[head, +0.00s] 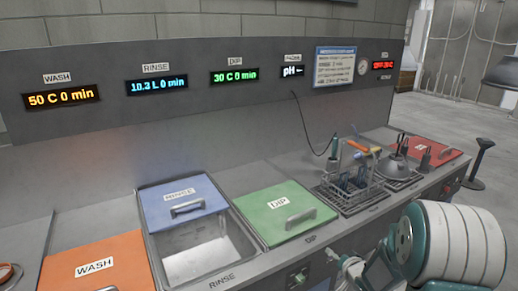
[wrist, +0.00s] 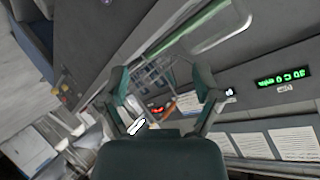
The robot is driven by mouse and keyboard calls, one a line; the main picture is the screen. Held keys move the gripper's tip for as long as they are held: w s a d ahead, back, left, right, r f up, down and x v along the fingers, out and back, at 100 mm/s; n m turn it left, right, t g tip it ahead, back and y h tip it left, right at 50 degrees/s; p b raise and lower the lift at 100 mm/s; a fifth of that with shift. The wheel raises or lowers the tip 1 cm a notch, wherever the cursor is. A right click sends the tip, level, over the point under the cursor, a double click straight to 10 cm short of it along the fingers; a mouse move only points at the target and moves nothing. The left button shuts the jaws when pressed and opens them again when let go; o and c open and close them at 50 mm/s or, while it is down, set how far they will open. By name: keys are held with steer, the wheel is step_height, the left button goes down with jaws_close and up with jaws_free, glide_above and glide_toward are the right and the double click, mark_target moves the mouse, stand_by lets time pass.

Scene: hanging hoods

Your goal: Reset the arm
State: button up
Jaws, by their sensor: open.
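My arm (head: 455,245) shows at the lower right of the head view, with a thick pale, banded link and a teal joint. It is in front of the counter's right part. In the wrist view my gripper (wrist: 162,85) is open, its two green fingers spread apart. I see nothing held between them; the counter and a wire rack show beyond the gap. The gripper's full shape is not clear in the head view, where the bottom edge cuts off part of the arm.
The counter has an orange WASH lid (head: 95,263), a blue RINSE lid (head: 182,203) pushed back from an open basin (head: 195,250), and a green DIP lid (head: 287,212). A wire rack with tools (head: 350,185) and a red lid (head: 420,150) are further right. A dark lamp (head: 503,72) hangs at right.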

steer(key=s+a+r+n+g+h, duration=0.1)
steer(key=s+r+h, duration=0.1)
steer(key=s+r, duration=0.45)
steer(key=s+a+r+n+g+h, duration=0.15)
steer(key=s+r, duration=0.25)
steer(key=r, duration=0.5)
steer(key=s+a+r+n+g, duration=0.1)
steer(key=s+a+r+g, duration=0.1)
steer(key=s, duration=0.9)
steer(key=s+a+r+n+g+y, duration=0.1)
steer(key=s+a+r+n+g, duration=0.1)
steer(key=s, duration=0.9)
steer(key=shift+a+r, duration=0.5)
steer(key=shift+a, duration=0.55)
